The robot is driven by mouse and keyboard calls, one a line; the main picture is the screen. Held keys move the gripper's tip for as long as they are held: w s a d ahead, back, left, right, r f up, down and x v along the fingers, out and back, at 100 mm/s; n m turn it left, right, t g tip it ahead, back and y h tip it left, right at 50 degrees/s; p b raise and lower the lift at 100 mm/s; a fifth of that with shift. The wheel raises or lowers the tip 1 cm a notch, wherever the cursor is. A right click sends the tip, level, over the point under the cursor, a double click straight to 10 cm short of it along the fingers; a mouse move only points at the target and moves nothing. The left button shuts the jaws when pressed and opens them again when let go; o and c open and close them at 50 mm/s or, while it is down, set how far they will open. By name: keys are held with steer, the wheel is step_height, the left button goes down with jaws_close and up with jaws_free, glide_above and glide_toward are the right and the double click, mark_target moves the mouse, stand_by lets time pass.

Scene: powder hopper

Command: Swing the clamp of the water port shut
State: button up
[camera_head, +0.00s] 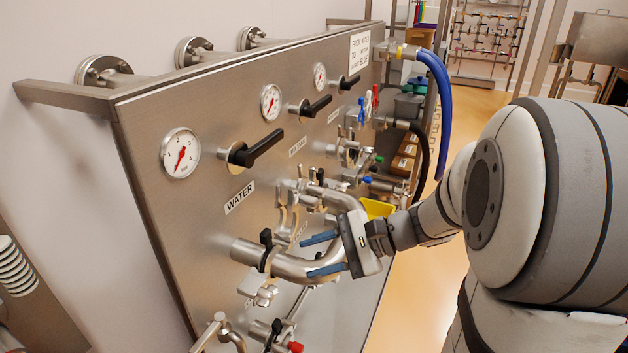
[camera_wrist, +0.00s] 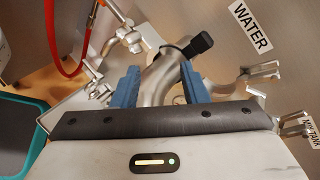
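The water port (camera_head: 243,250) sticks out of the steel panel below the WATER label (camera_head: 239,198), with a steel pipe elbow (camera_head: 291,266) at its mouth. The clamp (camera_head: 267,262) is at that joint, with a black knob (camera_head: 266,237) on top and a metal fastener (camera_head: 262,293) hanging below. Whether its halves meet is hard to see. In the wrist view the black knob (camera_wrist: 201,43) stands just beyond the pipe (camera_wrist: 160,80). My gripper (camera_head: 318,257) has its blue fingers apart, one on each side of the pipe. Any contact is unclear.
Other clamps and pipe branches (camera_head: 295,195) crowd the panel just above and right of my gripper. A lower valve (camera_head: 275,335) sits beneath. A black handle (camera_head: 258,148) and gauge (camera_head: 181,153) are higher up. The floor right of the panel (camera_head: 400,310) is clear.

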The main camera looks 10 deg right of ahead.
mark_target(316, 202)
steer(key=w+d+r+m+t, duration=0.1)
steer(key=w+d+m+t, duration=0.1)
steer(key=w+d+m+t+y, duration=0.1)
steer(key=w+d+m+t, duration=0.1)
steer(key=w+d, duration=0.1)
steer(key=w+d+r+m+t+y, duration=0.1)
steer(key=w+d+t, duration=0.1)
steer(key=d+t, duration=0.1)
steer(key=shift+w+d+r+m, duration=0.1)
steer(key=shift+w+r+m, duration=0.25)
steer(key=shift+w+m, duration=0.05)
steer(key=x, duration=0.8)
steer(key=shift+w+b, duration=0.1)
steer(key=shift+b, duration=0.25)
steer(key=shift+r, duration=0.15)
steer(key=shift+r, duration=0.2)
steer(key=c, duration=0.6)
steer(key=shift+w+a+f, duration=0.1)
steer(key=shift+a+f, duration=0.1)
steer(key=shift+a, duration=0.15)
steer(key=shift+c, duration=1.3)
